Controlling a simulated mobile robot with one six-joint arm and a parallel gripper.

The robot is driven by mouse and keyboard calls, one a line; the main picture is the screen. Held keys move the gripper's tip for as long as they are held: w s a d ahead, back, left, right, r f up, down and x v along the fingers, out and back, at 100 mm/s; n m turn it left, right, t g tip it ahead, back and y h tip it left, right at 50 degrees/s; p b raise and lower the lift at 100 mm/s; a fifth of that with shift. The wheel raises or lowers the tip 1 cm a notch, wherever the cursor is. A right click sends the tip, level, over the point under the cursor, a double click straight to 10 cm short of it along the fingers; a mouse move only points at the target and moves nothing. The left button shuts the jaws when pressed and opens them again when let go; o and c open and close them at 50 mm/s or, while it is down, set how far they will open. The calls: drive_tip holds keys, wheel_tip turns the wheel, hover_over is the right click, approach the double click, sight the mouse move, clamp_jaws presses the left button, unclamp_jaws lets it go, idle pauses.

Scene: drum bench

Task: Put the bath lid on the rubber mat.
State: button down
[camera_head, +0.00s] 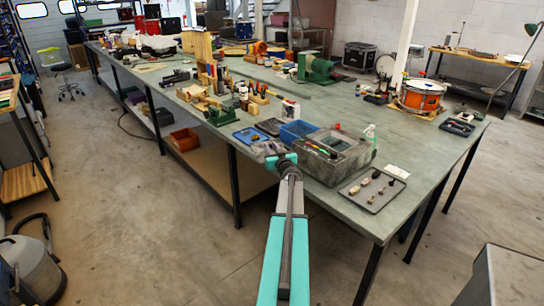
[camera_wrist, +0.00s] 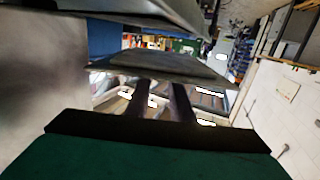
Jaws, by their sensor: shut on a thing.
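My gripper (camera_head: 282,160) is at the front edge of the bench, just left of a bulky grey box (camera_head: 338,163) that looks like the bath. In the wrist view its two dark fingers (camera_wrist: 163,88) reach up to a thin grey slab (camera_wrist: 175,68), which looks like the bath lid. The gripper is shut on it; the grip itself is partly hidden. In the head view I cannot make out the lid clearly at the gripper. A dark flat mat (camera_head: 270,126), perhaps the rubber mat, lies behind the gripper, left of a blue bin (camera_head: 298,132).
A blue flat piece (camera_head: 250,135) lies left of the dark mat. Tools and bottles crowd the bench behind.

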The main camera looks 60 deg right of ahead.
drive_tip(key=shift+f, duration=1.9)
drive_tip(key=c, duration=1.5)
unclamp_jaws()
drive_tip(key=shift+f, duration=0.15)
drive_tip(key=shift+c, duration=0.2)
drive_tip(key=shift+s+b, duration=0.1)
drive_tip(key=shift+b, duration=0.2)
drive_tip(key=b+v, duration=0.1)
drive_tip(key=v, duration=1.1)
